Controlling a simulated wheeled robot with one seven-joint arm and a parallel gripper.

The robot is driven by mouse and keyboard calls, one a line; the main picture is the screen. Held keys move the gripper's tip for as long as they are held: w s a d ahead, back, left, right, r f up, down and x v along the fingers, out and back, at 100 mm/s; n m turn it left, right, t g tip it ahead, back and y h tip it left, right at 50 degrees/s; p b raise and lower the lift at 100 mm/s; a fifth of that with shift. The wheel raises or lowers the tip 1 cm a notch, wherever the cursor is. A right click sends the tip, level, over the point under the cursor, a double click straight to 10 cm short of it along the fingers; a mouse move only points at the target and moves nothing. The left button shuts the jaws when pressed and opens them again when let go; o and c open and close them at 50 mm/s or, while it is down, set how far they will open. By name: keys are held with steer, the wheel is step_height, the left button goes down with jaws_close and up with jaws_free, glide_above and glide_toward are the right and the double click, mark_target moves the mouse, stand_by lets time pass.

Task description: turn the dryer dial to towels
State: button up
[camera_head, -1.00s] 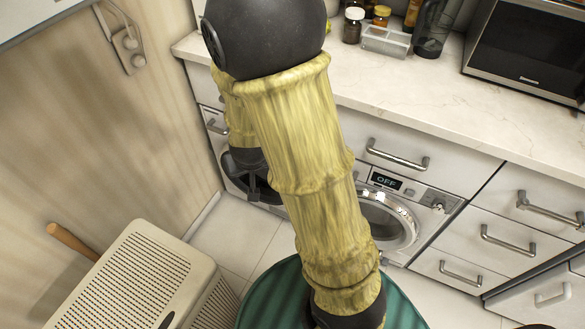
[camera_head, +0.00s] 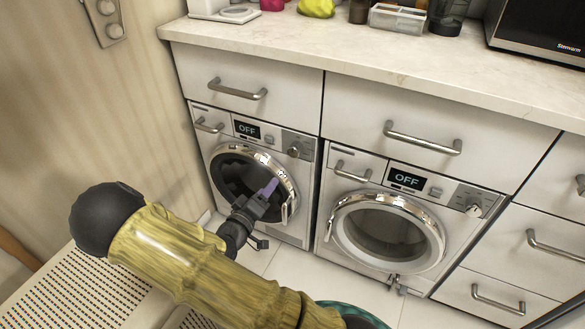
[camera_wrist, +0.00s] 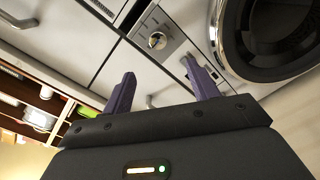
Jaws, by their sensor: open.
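Two front-loading machines sit side by side under the counter, and I cannot tell which is the dryer. The left machine (camera_head: 309,215) has a dark round door, an OFF display and a silver dial (camera_head: 293,152) at its upper right. The right machine (camera_head: 318,238) has a paler door, an OFF display and its own dial (camera_head: 474,210). My gripper (camera_head: 274,184) is open and empty in front of the left machine's door, below and left of its dial. In the wrist view, a dial (camera_wrist: 157,41) shows beyond the gap between my purple fingertips (camera_wrist: 160,68), apart from them. Dial markings are too small to read.
White drawers with bar handles (camera_head: 423,138) surround the machines under a pale countertop (camera_head: 360,66). A wooden wall (camera_head: 125,110) bounds the left side. A perforated beige box (camera_head: 80,290) stands at lower left. Some tiled floor (camera_head: 285,265) is clear before the machines.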

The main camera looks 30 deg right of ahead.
mark_target(293, 154)
stand_by(0.4)
steer(key=b+x, duration=0.1)
steer(key=x, duration=0.4)
steer(key=b+x, duration=0.2)
steer(key=x, duration=0.4)
steer(key=b+x, duration=0.1)
steer(key=x, duration=0.5)
steer(key=shift+d+r, duration=0.2)
steer(key=shift+r, duration=0.15)
steer(key=c, duration=1)
